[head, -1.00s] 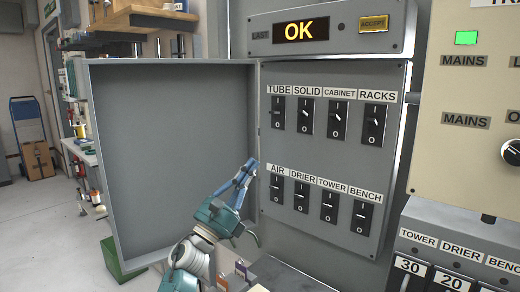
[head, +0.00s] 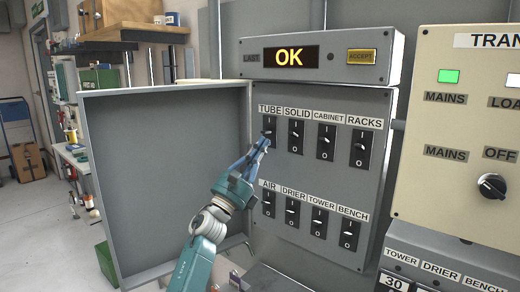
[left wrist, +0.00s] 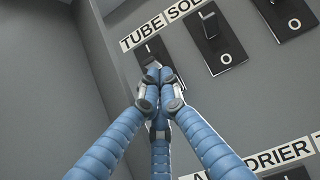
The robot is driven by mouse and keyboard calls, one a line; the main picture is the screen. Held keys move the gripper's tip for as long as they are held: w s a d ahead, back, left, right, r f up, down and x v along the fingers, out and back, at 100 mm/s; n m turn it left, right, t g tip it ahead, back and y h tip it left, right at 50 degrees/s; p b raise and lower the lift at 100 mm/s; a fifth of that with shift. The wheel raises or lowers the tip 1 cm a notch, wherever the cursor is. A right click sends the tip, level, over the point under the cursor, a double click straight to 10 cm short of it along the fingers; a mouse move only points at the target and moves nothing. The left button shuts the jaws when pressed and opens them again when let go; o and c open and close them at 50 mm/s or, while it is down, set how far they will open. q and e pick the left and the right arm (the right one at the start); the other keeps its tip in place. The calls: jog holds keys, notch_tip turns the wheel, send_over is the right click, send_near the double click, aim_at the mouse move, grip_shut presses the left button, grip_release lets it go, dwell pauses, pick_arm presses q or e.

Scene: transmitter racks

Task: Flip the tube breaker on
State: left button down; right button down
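The tube breaker (head: 269,133) is a black switch plate under the "TUBE" label, top left on the grey breaker panel (head: 300,173). My left gripper (head: 264,144) is at the lower part of this breaker, its blue fingers pointing up at it. In the left wrist view the fingertips (left wrist: 160,76) are drawn together just below and over the breaker's lever (left wrist: 151,60). They cover the lower part of the plate, so I cannot tell whether they touch the lever or how it is set. No object shows between the fingers. My right gripper is not in view.
The open cabinet door (head: 165,175) stands left of my left arm. The solid breaker (head: 296,136) is close on the right, and the air breaker (head: 268,203) is below. A display reading "OK" (head: 290,56) is above. A cream mains panel (head: 455,130) stands at the right.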

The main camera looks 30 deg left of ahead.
pick_arm(q)
jog(key=r+b, duration=0.2)
jog(key=b, duration=0.1)
jog(key=shift+s+r, duration=0.2)
jog(key=shift+s, duration=0.05)
jog(key=shift+r, duration=0.15)
